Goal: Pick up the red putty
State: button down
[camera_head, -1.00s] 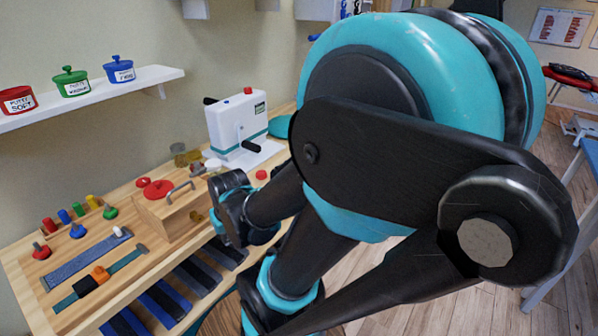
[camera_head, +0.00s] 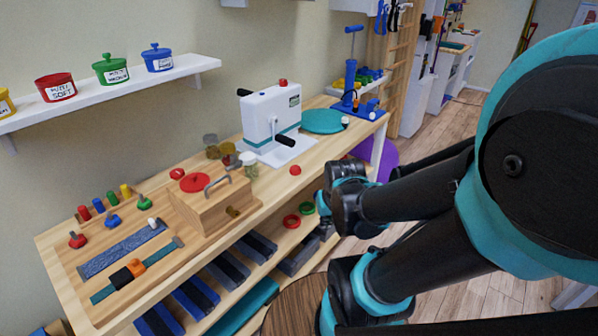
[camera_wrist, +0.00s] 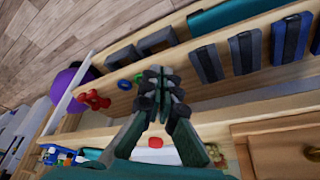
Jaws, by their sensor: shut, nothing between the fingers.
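A small red lump, which looks like the red putty (camera_head: 295,170), lies on the wooden tabletop near its front edge, right of the wooden box. It also shows in the wrist view (camera_wrist: 155,142), below my fingers and apart from them. My gripper (camera_wrist: 157,76) is shut and empty. In the wrist view its fingertips appear over the front side of the bench and its lower shelf. In the head view my wrist is in front of the bench, right of the lump, and the fingers are mostly hidden. A red pot (camera_head: 56,88) with a "soft" label stands on the wall shelf.
A white crank device (camera_head: 271,115) stands behind the lump. The wooden box (camera_head: 212,205) with a handle is to its left, with small jars (camera_head: 249,165) between. The lower shelf holds dark weights and red and green rings (camera_head: 291,221). A round wooden stool top (camera_head: 297,307) is below.

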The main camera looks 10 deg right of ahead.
aim_at(295, 168)
dwell(0.4)
